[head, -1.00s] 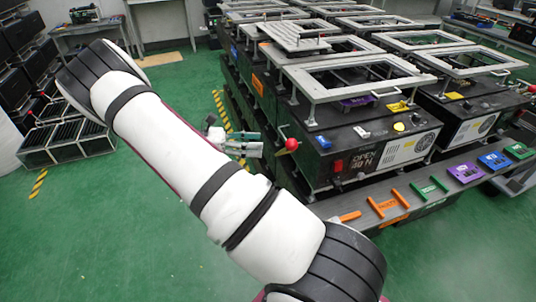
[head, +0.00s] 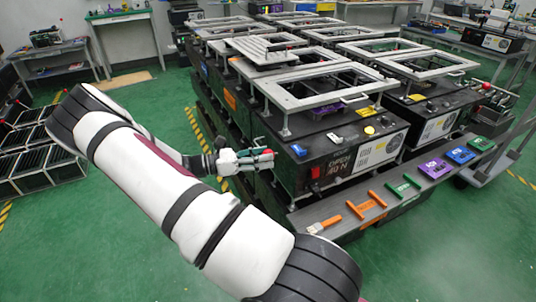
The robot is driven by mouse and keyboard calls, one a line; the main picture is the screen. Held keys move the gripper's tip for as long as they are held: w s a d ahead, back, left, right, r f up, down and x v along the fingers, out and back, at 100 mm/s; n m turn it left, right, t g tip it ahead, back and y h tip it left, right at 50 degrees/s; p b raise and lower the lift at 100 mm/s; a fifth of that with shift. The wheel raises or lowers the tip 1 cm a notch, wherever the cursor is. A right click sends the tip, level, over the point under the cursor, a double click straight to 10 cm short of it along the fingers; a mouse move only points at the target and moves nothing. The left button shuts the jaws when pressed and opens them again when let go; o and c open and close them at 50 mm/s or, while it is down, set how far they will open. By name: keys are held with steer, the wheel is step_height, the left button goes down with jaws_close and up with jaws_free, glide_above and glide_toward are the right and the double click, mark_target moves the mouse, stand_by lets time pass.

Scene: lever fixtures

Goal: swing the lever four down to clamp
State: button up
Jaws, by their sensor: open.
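A black machine (head: 345,155) with a grey frame on top stands right of centre; its front display reads "OPEN" and what looks like "40 N". A small red knob (head: 267,153), apparently a lever's end, shows at the machine's left side; the lever's arm is mostly hidden. My gripper (head: 262,158) is at the knob, with its jaws open. The fingers and the knob overlap in this view, and I cannot tell whether they touch. No number is legible on this lever.
More red-tipped levers (head: 487,87) show at the far right. Similar machines stand behind. Green floor (head: 130,270) is open at the left and front.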

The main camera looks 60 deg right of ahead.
steer(key=shift+x, duration=1.05)
jaws_close()
steer(key=shift+f, duration=0.1)
